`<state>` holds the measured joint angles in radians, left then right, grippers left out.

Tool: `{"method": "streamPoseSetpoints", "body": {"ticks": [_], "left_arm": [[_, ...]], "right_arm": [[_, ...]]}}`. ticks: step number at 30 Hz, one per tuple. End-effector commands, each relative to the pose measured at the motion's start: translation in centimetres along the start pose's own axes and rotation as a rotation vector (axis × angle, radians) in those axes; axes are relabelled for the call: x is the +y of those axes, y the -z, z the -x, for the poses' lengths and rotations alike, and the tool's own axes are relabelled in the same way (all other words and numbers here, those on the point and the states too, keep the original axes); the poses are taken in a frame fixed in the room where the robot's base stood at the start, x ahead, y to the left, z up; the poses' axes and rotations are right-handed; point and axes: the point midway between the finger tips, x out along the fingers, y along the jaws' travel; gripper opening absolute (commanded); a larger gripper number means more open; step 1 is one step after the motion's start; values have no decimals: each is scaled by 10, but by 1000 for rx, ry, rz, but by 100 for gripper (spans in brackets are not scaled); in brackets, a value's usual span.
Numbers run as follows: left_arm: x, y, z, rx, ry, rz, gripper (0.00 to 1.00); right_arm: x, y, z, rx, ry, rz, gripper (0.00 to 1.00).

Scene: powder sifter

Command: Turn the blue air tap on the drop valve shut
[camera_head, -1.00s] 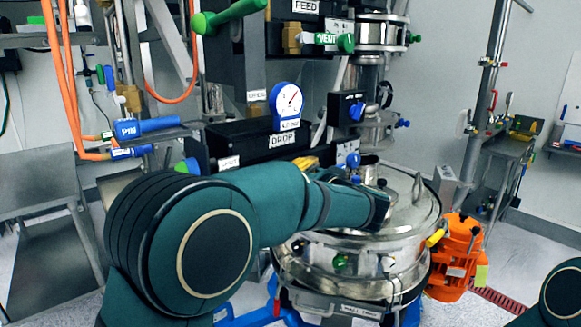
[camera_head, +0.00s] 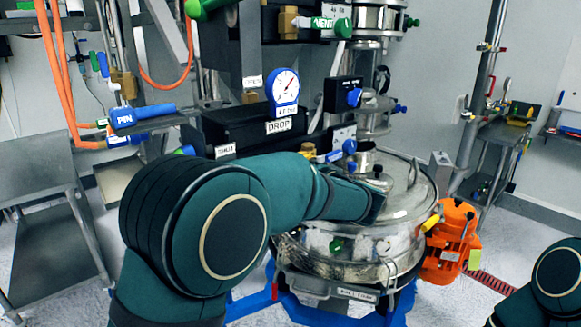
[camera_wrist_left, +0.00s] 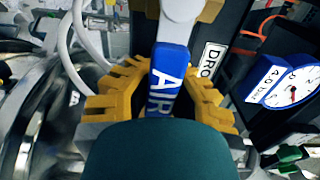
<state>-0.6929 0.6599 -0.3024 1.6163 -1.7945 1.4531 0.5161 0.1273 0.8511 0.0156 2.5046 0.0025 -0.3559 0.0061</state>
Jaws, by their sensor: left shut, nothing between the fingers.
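The blue air tap handle (camera_wrist_left: 162,80), lettered AIR, points down the left wrist picture from a grey-white hub beside the black drop valve body. In the head view the drop valve (camera_head: 279,126) carries its DROP label behind my left forearm; the air tap cannot be made out there. My left gripper (camera_wrist_left: 160,85) has yellow fingers on both sides of the handle in the left wrist picture. It is shut and grips nothing; I cannot tell whether it touches the handle. The handle's lower end is hidden by my gripper's dark green body. My right gripper is out of view.
A blue-rimmed gauge (camera_head: 285,86) stands above the DROP label and shows close on the right in the wrist view. A blue PIN handle (camera_head: 142,115) is at left, an orange unit (camera_head: 450,240) at right.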

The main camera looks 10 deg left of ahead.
Motion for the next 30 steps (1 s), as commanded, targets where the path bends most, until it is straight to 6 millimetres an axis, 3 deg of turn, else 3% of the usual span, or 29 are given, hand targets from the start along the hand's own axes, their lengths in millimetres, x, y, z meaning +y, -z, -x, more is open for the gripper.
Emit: {"method": "streamPoseSetpoints", "body": {"ticks": [2, 6, 19, 30], "left_arm": [[3, 3, 4, 10, -5, -4, 4], [2, 2, 4, 8, -4, -3, 53], [1, 1, 9, 4, -2, -1, 53], [1, 1, 78, 7, -2, -1, 53]], "right_arm": [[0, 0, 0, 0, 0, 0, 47], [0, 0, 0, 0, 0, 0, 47], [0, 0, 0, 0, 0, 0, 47], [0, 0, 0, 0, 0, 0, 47]]}}
